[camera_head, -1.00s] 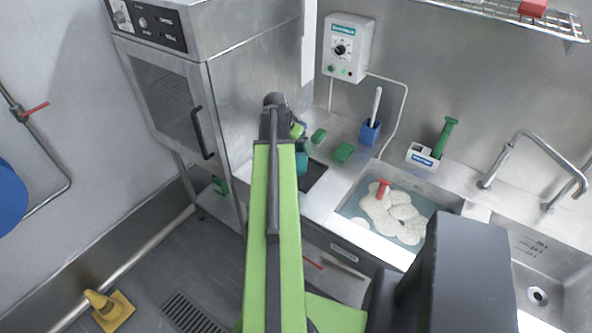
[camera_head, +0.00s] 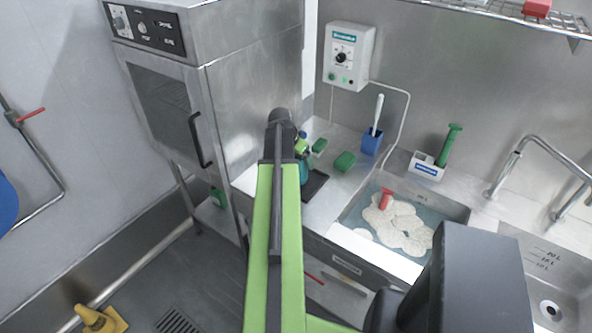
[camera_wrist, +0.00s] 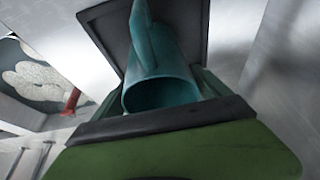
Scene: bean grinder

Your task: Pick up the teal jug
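The teal jug (camera_wrist: 162,78) fills the middle of the wrist view. Its round mouth faces the camera and its handle rises at the top. It is on or over a dark mat (camera_wrist: 100,32). My green gripper (camera_wrist: 155,95) is right at the jug, with green parts showing on both sides of it. The frames do not show whether the fingers touch it. In the head view the jug (camera_head: 305,172) is a small teal patch beside the end of my arm, mostly hidden. The dark mat also shows there (camera_head: 318,184).
A steel oven cabinet (camera_head: 250,100) stands close on the left. Green sponges (camera_head: 345,161), a blue holder (camera_head: 371,141) and a white caddy (camera_head: 425,168) sit on the counter. A sink (camera_head: 350,222) with water, pale round items and a red-handled tool lies to the right.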

